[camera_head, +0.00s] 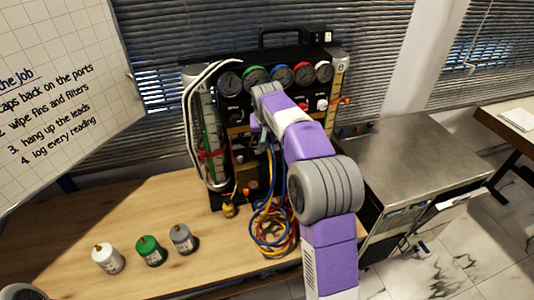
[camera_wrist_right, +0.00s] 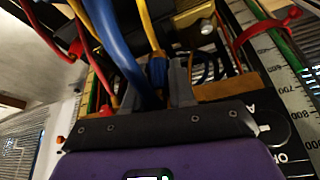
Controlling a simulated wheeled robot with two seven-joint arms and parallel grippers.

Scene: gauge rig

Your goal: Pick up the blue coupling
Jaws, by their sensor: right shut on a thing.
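My right gripper (camera_wrist_right: 157,84) shows in the wrist view with its two grey fingers closed on the blue coupling (camera_wrist_right: 157,70). The coupling is a small blue piece with a yellow hose running up from it. A thick blue hose (camera_wrist_right: 118,48) passes close by on the left. In the head view my right arm reaches to the front of the gauge rig (camera_head: 240,112), and the purple end of the gripper (camera_head: 255,122) is there. The coupling and fingertips are too small or hidden to make out in that view. My left gripper does not show.
White, green and grey canisters (camera_head: 150,251) stand on the wooden bench (camera_head: 75,220). A metal cabinet (camera_head: 425,160) is on the right. In the wrist view, red-clipped scale tubes (camera_wrist_right: 285,85) stand close at right.

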